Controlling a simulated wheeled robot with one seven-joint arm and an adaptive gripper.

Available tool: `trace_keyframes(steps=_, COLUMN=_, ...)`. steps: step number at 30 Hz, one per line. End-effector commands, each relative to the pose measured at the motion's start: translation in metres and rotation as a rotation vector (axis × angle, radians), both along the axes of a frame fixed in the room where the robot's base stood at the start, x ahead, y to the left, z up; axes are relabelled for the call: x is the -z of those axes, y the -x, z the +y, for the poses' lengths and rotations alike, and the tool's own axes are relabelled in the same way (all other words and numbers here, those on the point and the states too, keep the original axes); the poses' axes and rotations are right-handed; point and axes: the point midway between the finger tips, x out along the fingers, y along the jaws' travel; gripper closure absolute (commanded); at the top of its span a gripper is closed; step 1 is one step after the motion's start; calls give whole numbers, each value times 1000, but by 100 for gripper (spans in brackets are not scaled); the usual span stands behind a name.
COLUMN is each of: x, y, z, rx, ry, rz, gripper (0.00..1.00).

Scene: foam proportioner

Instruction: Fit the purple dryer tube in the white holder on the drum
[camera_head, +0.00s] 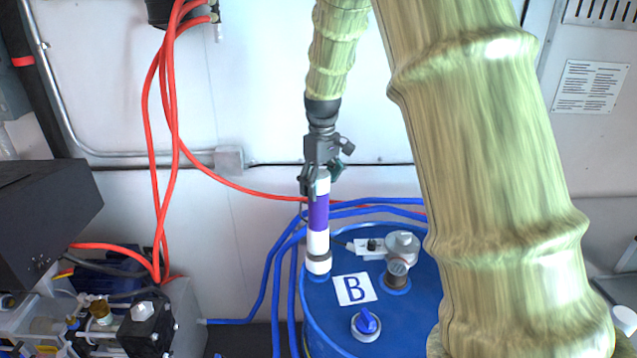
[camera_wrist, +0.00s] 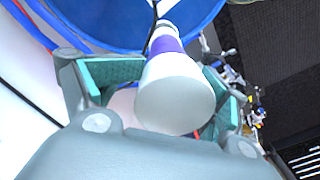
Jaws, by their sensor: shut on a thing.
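The purple dryer tube (camera_head: 318,213) has a purple middle and white ends and stands about upright over the left side of the blue drum (camera_head: 340,290). My gripper (camera_head: 316,182) is shut on its upper white end. In the wrist view the tube's white end (camera_wrist: 176,103) lies between my teal finger pads, with the purple part (camera_wrist: 167,46) beyond. Below the tube are a dark grey band and a short white piece, which looks like the white holder (camera_head: 318,268) on the drum top. The tube's lower end lines up with it; I cannot tell whether it is seated inside.
A grey metal fitting (camera_head: 402,250) and a blue knob (camera_head: 367,322) stand on the drum beside a "B" label (camera_head: 354,289). Blue hoses (camera_head: 273,275) run around the drum's left and back. Red hoses (camera_head: 166,120) hang at the left. A dark box (camera_head: 45,215) is at far left.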

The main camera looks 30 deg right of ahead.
Motion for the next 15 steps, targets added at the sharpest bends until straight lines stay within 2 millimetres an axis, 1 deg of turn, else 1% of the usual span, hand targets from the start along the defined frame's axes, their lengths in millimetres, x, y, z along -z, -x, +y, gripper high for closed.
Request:
trace_keyframes(steps=1, x=6, y=0, z=0, rx=0, ry=0, rz=0, gripper=96)
trace_keyframes(steps=15, x=44, y=-1, z=1, rx=-2, ry=1, rz=0, gripper=96)
